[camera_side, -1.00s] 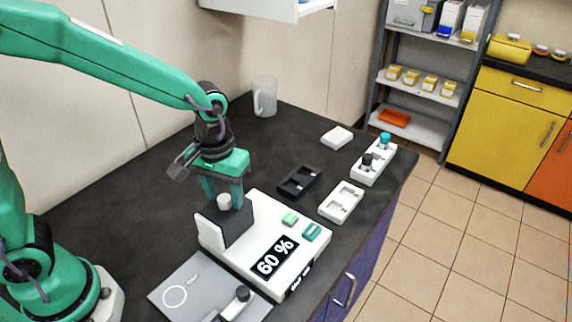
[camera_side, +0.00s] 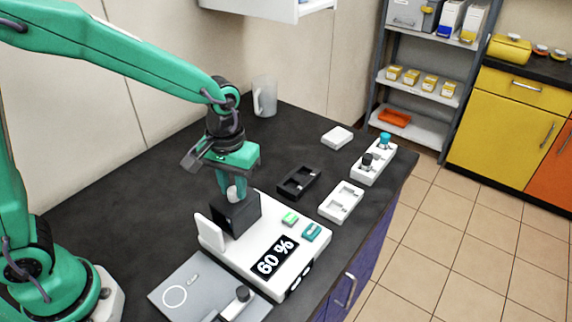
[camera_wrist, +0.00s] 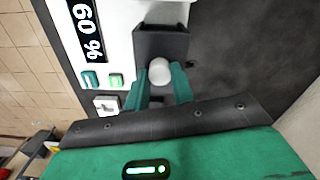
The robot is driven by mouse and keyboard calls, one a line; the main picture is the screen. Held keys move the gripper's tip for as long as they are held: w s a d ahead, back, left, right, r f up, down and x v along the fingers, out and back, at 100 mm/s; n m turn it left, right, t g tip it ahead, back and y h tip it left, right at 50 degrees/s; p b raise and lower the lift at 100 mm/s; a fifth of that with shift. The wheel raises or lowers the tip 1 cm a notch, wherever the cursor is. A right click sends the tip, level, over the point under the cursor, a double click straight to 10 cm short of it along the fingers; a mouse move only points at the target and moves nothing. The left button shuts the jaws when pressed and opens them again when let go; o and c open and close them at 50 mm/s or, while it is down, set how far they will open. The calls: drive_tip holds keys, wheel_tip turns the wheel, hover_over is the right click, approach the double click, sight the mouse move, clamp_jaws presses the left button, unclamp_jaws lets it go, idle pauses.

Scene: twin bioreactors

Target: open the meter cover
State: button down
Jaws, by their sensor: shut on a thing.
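The white meter (camera_side: 287,247) with a "60 %" display stands on the dark bench in the side view; its display also shows in the wrist view (camera_wrist: 88,30). A dark, box-like cover (camera_side: 240,216) sits at the meter's left end, beside an upright white plate (camera_side: 208,232) now exposed. The cover also shows in the wrist view (camera_wrist: 160,42). A pale round knob (camera_wrist: 160,72) is on the cover. My gripper (camera_wrist: 159,82) is shut on this knob, one green finger on each side. What lies beneath the cover is hidden.
A green button (camera_side: 290,218) and a teal one (camera_side: 312,232) are on the meter. A grey plate (camera_side: 190,290) lies in front. A black tray (camera_side: 298,182), a white tray (camera_side: 341,202) and a white rack (camera_side: 373,166) stand to the right.

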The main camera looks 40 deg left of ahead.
drive_tip(key=w, duration=0.7)
drive_tip(key=shift+w, duration=0.3)
drive_tip(key=c, duration=1.2)
unclamp_jaws()
drive_tip(key=shift+r, duration=0.1)
wheel_tip(320, 180, up, 8)
drive_tip(key=shift+f, duration=0.15)
drive_tip(key=shift+s, duration=0.1)
